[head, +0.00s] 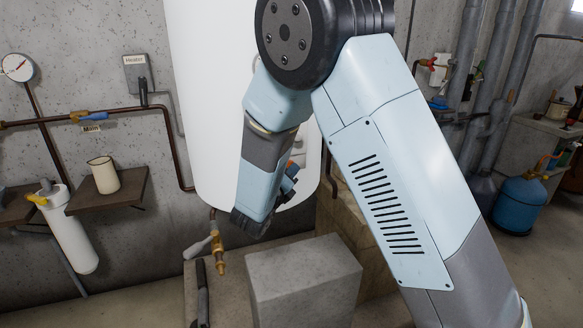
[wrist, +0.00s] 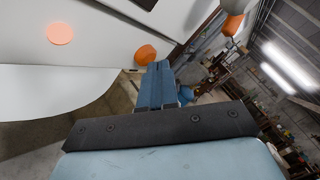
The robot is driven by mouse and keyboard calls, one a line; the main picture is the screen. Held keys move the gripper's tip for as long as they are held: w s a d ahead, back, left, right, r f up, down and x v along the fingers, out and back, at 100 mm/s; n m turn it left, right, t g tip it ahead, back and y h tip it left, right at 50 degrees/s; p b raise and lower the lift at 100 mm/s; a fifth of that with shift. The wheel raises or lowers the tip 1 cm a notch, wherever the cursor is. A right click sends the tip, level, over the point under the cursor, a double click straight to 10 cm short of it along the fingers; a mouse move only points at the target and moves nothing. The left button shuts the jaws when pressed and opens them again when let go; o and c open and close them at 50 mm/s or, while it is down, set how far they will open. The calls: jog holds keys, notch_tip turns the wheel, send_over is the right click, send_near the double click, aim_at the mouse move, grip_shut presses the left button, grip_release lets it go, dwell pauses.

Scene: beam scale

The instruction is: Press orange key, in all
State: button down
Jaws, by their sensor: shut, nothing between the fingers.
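In the wrist view a round, flat, glowing orange disc (wrist: 60,33) sits on a white panel (wrist: 25,45) at the upper left. A rounded orange knob (wrist: 145,55) is near the gripper tip. I cannot tell for certain which of these is the orange key. My gripper (wrist: 160,68) is shut and empty, its tip close to the rounded knob in the picture; whether it touches cannot be told. In the head view my arm hides most of the panel side, and the gripper (head: 290,181) shows only partly in front of the white tank (head: 205,95).
A grey block (head: 303,275) stands below the arm. A brass tap (head: 217,250) hangs under the tank. At left are a shelf (head: 125,190) with a beige jug (head: 104,175), a white filter canister (head: 70,230) and a gauge (head: 17,66). A blue gas bottle (head: 520,205) stands at right.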

dwell(0.4)
jog(key=shift+s+d, duration=0.35)
jog(key=shift+s, duration=0.45)
jog(key=shift+s+d, duration=0.35)
jog(key=shift+s, duration=0.4)
jog(key=shift+s+d, duration=0.35)
jog(key=shift+s, duration=0.45)
jog(key=shift+s+d, duration=0.35)
jog(key=shift+s, duration=0.4)
